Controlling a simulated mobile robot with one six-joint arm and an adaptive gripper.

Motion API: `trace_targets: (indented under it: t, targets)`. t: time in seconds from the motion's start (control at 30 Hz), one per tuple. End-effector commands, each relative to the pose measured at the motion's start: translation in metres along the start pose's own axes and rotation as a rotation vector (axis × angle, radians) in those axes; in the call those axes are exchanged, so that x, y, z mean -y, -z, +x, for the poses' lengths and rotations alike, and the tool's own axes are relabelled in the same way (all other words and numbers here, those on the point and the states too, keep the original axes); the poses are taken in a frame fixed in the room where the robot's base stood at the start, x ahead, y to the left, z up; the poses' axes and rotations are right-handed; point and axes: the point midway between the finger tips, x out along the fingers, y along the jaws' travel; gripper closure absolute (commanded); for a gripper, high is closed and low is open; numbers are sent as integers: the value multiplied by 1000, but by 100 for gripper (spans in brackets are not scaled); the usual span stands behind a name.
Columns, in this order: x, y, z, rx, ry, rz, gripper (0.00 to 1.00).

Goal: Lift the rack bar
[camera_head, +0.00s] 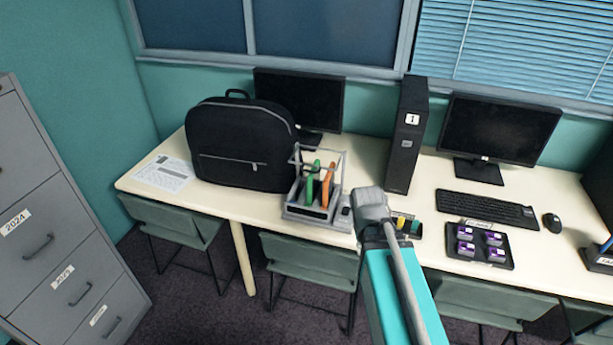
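A small grey rack (310,214) stands on the desk, to the right of the black backpack. Tools with green and orange handles (327,188) stand upright in it. A thin grey bar (322,150) runs across the top of the rack's frame, above the handles. It appears to rest on the rack; its exact seating is too small to tell. My teal and grey arm reaches up from the bottom of the picture, and its grey joint is just right of the rack. The fingers of my gripper do not show.
The black backpack (240,146) stands close on the rack's left. A computer tower (406,140) and monitors (499,128) stand behind and to the right. A dark tray (463,257) with purple items lies near the desk's front edge. Chairs (310,258) are tucked underneath.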

Motion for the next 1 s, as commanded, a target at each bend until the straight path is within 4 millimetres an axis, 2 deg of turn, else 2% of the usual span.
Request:
trace_targets:
  t: [0.03,0.23,0.57,0.77,1.0]
  targets:
    - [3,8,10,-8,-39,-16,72]
    - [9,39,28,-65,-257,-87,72]
    - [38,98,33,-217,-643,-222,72]
    - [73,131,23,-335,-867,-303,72]
    - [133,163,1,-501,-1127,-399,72]
